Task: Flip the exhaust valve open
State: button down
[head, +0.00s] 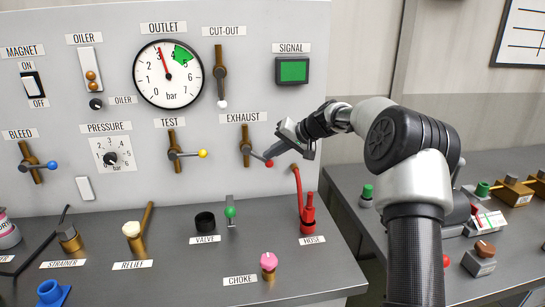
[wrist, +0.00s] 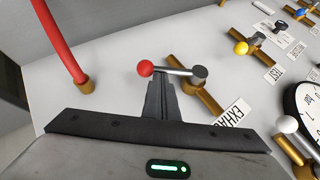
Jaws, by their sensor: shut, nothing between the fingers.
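The exhaust valve (head: 246,150) is on the grey panel under its EXHAUST label. It has a brass vertical pipe and a silver lever with a red ball end (head: 269,163). The lever points right and slightly down, across the pipe. My gripper (head: 273,152) is at the lever's red end, reaching in from the right. In the wrist view the shut fingers (wrist: 159,82) lie right by the lever (wrist: 172,71), next to the red ball (wrist: 145,68). I cannot tell whether they touch it. Nothing is held between them.
The test valve (head: 172,153) with a yellow ball is to the left, and the cut-out valve (head: 220,72) is above. A red hose (head: 297,180) rises from the bench below right. The outlet gauge (head: 168,74) needle points near 3. The SIGNAL light (head: 292,71) is green.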

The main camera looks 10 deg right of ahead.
aim_at(269, 161)
jog(key=f+y+b, duration=0.1)
jog(key=b, duration=0.1)
jog(key=f+m+y+b, duration=0.1)
jog(key=f+b, duration=0.1)
jog(key=shift+a+y, duration=0.2)
jog(key=shift+y, duration=0.1)
jog(key=shift+a+f+m+t+y+b, duration=0.65)
jog(key=shift+a+y+b, duration=0.4)
jog(key=shift+b, duration=1.4)
jog(key=shift+a+f+m+t+y+b, duration=0.6)
jog(key=shift+y+b, duration=0.65)
jog(key=shift+b, duration=1.15)
jog(key=shift+a+f, duration=0.2)
jog(key=shift+f, duration=0.1)
jog(key=p+v, duration=0.2)
jog(key=v, duration=1.5)
jog(key=shift+d+r, duration=0.3)
jog(key=shift+d, duration=0.1)
